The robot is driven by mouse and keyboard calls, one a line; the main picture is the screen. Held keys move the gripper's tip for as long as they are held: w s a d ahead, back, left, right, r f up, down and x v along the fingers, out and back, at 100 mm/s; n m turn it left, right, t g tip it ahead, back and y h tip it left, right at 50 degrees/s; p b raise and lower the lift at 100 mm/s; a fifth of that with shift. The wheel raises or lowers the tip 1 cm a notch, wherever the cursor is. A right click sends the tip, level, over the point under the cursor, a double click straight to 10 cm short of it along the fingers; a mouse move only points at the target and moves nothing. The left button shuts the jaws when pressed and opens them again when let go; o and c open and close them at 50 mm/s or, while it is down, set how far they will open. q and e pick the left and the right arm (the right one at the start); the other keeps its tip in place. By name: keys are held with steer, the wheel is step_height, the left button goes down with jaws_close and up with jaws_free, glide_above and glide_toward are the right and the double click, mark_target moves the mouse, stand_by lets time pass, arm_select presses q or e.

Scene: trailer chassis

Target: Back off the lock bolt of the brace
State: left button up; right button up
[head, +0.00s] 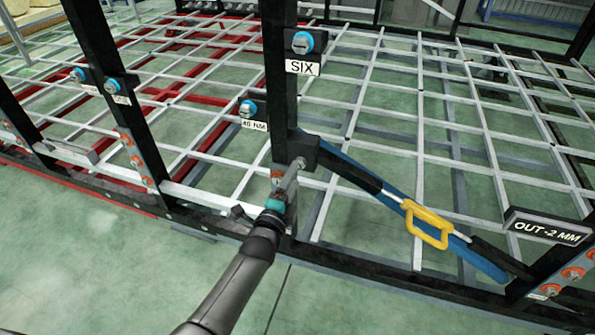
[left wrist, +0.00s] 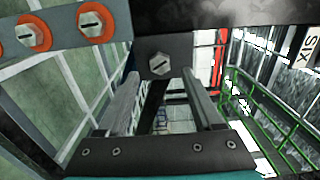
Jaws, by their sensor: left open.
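The brace (head: 350,175) is a blue diagonal bar with a yellow handle (head: 428,225), running from a dark block on the middle post down to the lower right. A grey bolt (head: 300,162), which looks like the lock bolt, sits on that block at the brace's upper end. In the left wrist view the slotted hex bolt head (left wrist: 160,65) shows on a dark plate, between and beyond the fingers. My left gripper (head: 291,175) is open, its fingers pointing at this bolt. I cannot tell whether they touch it. My right gripper is not in view.
Dark posts carry blue-ringed bolts, one by a "SIX" label (head: 302,68) and one by a "40 NM" label (head: 254,126). An "OUT -2 MM" sign (head: 546,227) stands at the right. Orange-ringed bolts (left wrist: 95,22) show beside the bolt. Green floor in front is clear.

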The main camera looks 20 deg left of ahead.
arm_select(q)
steer(key=shift+w+b, duration=0.45)
steer(key=shift+w, duration=1.55)
steer(key=shift+c, duration=0.2)
jaws_close()
